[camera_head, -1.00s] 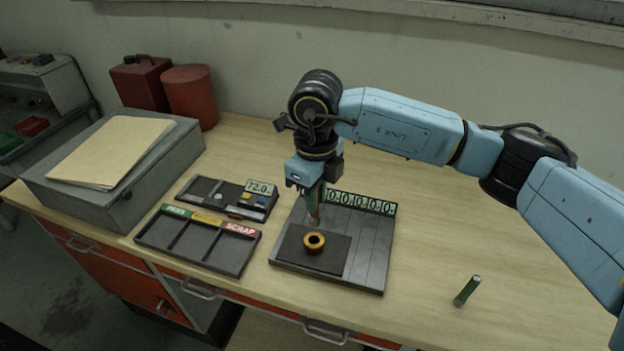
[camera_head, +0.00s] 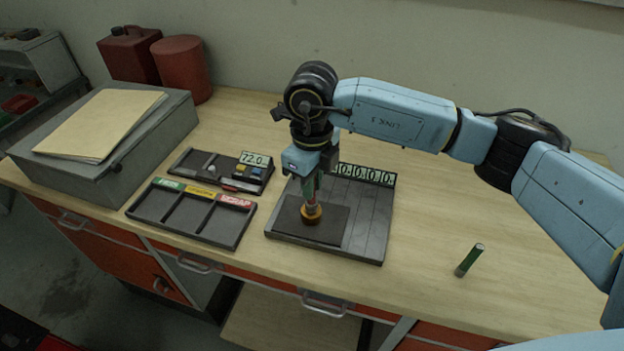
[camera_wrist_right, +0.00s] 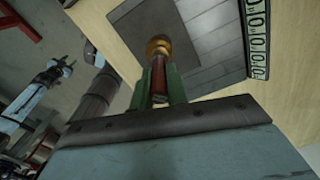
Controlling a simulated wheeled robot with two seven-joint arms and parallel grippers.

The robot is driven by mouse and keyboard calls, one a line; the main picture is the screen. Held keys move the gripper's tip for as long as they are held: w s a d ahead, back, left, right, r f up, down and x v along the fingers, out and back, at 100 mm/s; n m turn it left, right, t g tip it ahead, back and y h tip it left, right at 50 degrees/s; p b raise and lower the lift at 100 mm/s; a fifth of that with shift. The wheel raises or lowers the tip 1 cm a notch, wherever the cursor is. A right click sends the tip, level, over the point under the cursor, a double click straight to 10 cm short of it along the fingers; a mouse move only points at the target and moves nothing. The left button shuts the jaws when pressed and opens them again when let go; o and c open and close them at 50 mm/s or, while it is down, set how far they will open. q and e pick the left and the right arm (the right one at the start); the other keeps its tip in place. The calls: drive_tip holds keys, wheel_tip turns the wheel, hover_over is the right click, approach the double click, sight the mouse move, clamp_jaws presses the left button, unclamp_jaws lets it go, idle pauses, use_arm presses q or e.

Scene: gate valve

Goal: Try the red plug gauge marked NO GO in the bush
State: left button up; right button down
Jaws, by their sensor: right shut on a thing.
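The brass bush (camera_head: 311,213) sits on the dark pad of the grey gauge plate (camera_head: 372,236). It also shows in the right wrist view (camera_wrist_right: 158,45). My right gripper (camera_head: 311,190) is right above the bush, pointing down. It is shut on the red plug gauge (camera_wrist_right: 158,75), held between its green fingers. The gauge's lower end is at the bush's top, lined up with its bore. I cannot tell whether it has entered. The NO GO marking is not readable. My left gripper is not in view.

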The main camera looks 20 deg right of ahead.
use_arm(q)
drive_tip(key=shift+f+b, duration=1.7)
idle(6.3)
